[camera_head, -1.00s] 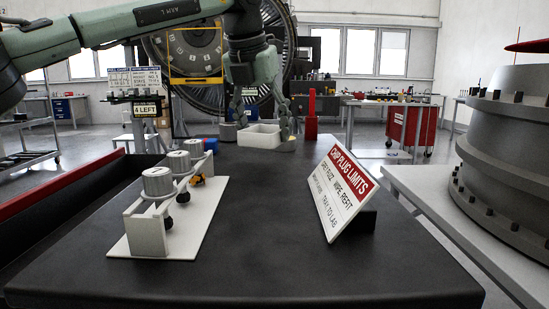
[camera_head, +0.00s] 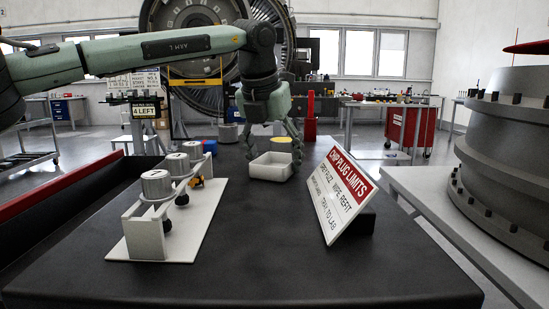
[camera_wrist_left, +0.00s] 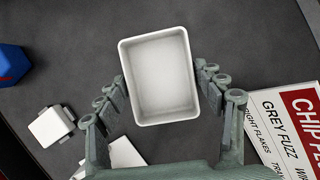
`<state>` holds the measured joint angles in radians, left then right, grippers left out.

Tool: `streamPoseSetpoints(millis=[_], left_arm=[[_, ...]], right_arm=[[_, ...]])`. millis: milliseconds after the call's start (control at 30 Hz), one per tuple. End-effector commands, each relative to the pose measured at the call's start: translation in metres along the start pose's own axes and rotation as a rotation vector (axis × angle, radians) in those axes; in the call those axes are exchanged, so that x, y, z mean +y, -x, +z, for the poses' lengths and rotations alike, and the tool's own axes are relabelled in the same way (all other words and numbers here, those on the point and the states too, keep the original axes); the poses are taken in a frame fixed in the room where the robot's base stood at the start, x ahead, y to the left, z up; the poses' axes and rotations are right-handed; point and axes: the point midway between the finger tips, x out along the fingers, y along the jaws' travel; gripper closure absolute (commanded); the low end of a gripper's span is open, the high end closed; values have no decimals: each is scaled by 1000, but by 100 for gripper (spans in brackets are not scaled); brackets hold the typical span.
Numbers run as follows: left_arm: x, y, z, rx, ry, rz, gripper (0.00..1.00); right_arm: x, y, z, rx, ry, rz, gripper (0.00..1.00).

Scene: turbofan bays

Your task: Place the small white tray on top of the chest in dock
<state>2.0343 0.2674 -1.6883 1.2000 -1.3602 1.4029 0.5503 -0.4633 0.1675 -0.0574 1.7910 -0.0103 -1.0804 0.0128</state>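The small white tray (camera_head: 270,167) is an empty, open, rectangular box over the far part of the dark tabletop. It fills the middle of the left wrist view (camera_wrist_left: 160,76). My left gripper (camera_head: 272,150) reaches down over it from the left. In the left wrist view its fingers (camera_wrist_left: 158,88) press against the tray's two long sides. I cannot tell how high the tray is above the tabletop. My right gripper is in neither view. A red cabinet (camera_head: 413,128) on wheels stands at the back right; I cannot tell whether it is the chest in dock.
A white rack with grey cylinders (camera_head: 157,184) stands on the left of the table (camera_head: 270,250). A tilted red-and-white sign (camera_head: 342,193) stands at right. The table's front middle is clear.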

Motion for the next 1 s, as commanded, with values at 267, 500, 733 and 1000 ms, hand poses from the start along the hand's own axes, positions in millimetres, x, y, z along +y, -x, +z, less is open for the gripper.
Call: streamPoseSetpoints(millis=[267, 500, 733, 1000], left_arm=[[0, 0, 0, 0, 0, 0, 15], [0, 7, 1, -3, 0, 0, 15], [0, 50, 1, -5, 0, 0, 15], [0, 103, 1, -3, -1, 0, 15]], right_arm=[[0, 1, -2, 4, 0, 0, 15], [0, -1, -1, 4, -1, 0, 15], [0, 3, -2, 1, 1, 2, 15], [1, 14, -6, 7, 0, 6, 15]])
